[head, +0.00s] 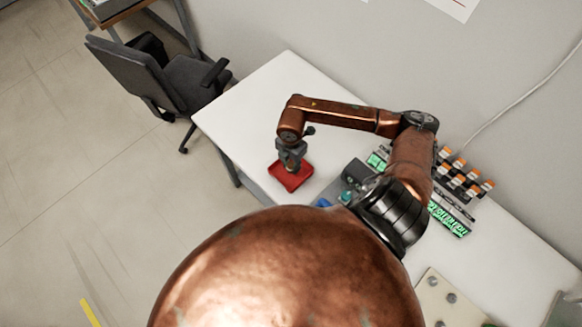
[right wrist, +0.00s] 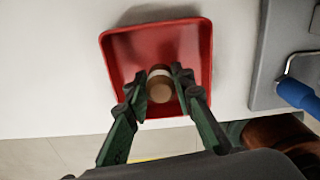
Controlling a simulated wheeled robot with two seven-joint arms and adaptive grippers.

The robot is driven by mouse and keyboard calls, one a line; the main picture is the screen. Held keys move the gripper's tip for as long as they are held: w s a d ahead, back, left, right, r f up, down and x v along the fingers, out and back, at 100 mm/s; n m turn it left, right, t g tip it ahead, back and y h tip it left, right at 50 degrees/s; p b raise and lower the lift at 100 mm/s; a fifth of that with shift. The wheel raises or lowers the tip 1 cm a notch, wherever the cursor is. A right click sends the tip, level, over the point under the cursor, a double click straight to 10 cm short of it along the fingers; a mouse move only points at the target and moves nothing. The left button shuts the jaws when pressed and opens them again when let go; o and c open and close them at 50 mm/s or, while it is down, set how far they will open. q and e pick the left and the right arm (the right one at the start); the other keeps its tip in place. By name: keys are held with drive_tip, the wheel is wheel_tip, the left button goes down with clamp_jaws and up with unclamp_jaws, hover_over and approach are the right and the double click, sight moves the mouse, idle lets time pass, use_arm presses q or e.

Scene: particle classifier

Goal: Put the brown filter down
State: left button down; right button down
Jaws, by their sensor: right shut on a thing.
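The brown filter (right wrist: 160,89) is a small round piece with a tan-brown end and a paler band, seen in the right wrist view. My right gripper (right wrist: 161,80) is shut on it, with one dark green finger on each side. Both are over the red tray (right wrist: 204,50), near its front edge; I cannot tell whether the filter touches the tray floor. In the head view my right gripper (head: 291,164) points down over the red tray (head: 283,182), and the filter is hidden there. My left gripper is not in view.
The white table (head: 262,100) is clear to the left of and behind the tray. To the right are a rack of orange-topped items (head: 465,180), green-labelled boxes (head: 448,219) and a beige plate (head: 432,290). A blue handle (right wrist: 296,92) lies right of the tray. An office chair (head: 160,75) stands left.

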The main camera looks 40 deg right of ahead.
sight(291, 164)
drive_tip(key=shift+f, duration=1)
drive_tip(key=shift+f, duration=0.2)
drive_tip(key=c, duration=1.6)
unclamp_jaws()
drive_tip(key=shift+r, duration=0.15)
wheel_tip(291, 164, up, 12)
drive_tip(key=shift+r, duration=0.1)
